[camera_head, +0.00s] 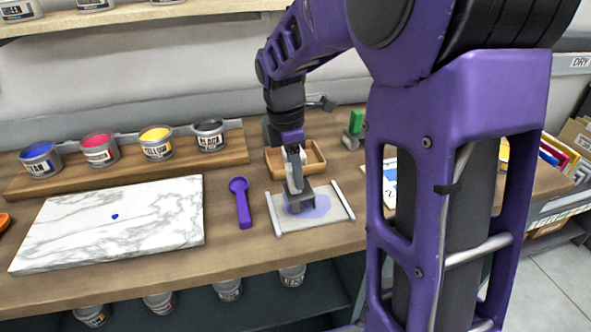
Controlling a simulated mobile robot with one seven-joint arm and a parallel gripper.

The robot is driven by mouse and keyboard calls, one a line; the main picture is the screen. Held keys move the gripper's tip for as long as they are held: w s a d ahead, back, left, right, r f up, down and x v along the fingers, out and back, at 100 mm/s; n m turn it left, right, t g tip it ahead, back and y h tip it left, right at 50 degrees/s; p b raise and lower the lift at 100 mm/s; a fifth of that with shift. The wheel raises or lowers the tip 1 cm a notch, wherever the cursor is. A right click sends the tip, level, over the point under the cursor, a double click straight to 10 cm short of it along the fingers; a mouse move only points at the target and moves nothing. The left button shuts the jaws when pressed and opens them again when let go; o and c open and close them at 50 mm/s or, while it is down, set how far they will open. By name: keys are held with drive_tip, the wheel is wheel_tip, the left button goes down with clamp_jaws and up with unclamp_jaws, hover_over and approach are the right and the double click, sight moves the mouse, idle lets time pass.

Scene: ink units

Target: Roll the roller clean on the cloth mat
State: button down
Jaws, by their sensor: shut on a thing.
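The cloth mat (290,224) is a pale sheet on the bench, with a light metal bar along its left and right sides. A bluish-violet stain spreads over its middle. My gripper (295,181) points down over the mat and is shut on the roller (299,204). Only a grey, blocky part of the roller shows below the fingers, low at the mat's stained middle. It looks to be touching the mat, but the contact line is too small to be sure. The roller's handle and underside are hidden.
A wooden tray (316,158) sits behind the mat. Several ink tins stand on a wooden riser (120,170). A green-topped object (355,125) stands back right.

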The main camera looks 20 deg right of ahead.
drive_tip(key=shift+f, duration=0.35)
drive_tip(key=shift+d+r+p, duration=0.15)
drive_tip(key=shift+d+p, duration=0.3)
drive_tip(key=shift+d, duration=0.9)
drive_tip(key=shift+d+p, duration=0.55)
drive_tip(key=shift+d, duration=1.6)
drive_tip(key=shift+a+p, duration=0.65)
drive_tip(key=shift+a, duration=2.85)
drive_tip(key=shift+d+p, duration=1.05)
drive_tip(key=shift+d, duration=2.45)
drive_tip(key=shift+r, duration=2.8)
